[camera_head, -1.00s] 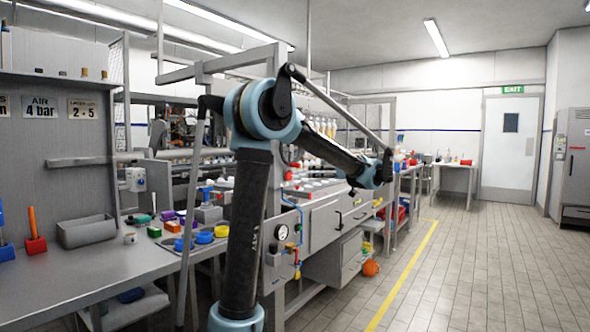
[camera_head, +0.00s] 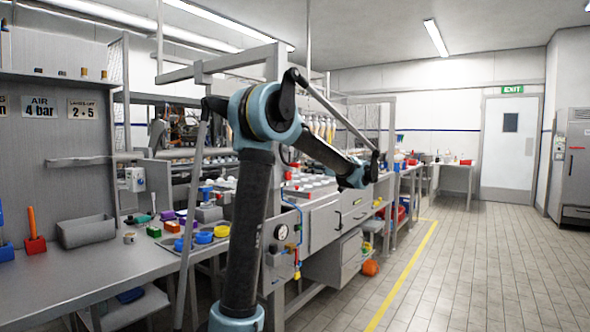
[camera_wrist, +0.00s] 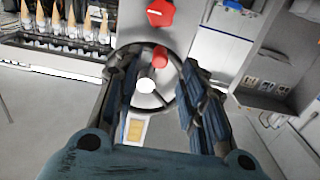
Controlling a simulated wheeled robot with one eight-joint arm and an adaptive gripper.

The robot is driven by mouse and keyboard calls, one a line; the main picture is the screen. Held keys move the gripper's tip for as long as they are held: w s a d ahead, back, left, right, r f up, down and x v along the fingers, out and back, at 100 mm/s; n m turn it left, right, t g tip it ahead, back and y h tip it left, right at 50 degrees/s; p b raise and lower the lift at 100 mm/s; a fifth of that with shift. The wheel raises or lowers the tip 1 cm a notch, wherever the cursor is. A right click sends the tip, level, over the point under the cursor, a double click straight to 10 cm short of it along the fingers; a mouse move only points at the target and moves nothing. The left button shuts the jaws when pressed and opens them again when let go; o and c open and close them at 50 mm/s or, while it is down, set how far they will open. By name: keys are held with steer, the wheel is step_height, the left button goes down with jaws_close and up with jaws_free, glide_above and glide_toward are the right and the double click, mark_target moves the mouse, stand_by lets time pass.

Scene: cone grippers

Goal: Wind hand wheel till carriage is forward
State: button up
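A round hand wheel (camera_wrist: 147,113) with a dark rim, spokes and a bright hub (camera_wrist: 145,86) is in the middle of the wrist view. A red handle knob (camera_wrist: 160,57) stands out from it. My gripper (camera_wrist: 157,68) is open, with one ribbed finger on each side of the red handle and in front of the wheel. The fingers hide both sides of the rim, and I see gaps between them and the handle. Contact cannot be judged. In the head view my gripper is hidden. I cannot pick out the carriage with certainty.
A red lobed knob (camera_wrist: 160,13) sits beyond the wheel. Upright cones (camera_wrist: 62,22) stand in a rack at upper left. The grey machine (camera_head: 322,222) stands beside my arm, and a workbench (camera_head: 75,262) is at left. The tiled floor (camera_head: 475,265) at right is clear.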

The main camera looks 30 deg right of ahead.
mark_target(299, 166)
steer(key=x, duration=0.6)
steer(key=shift+w+a, duration=0.15)
steer(key=shift+w, duration=0.2)
jaws_close()
steer(key=shift+a, duration=0.1)
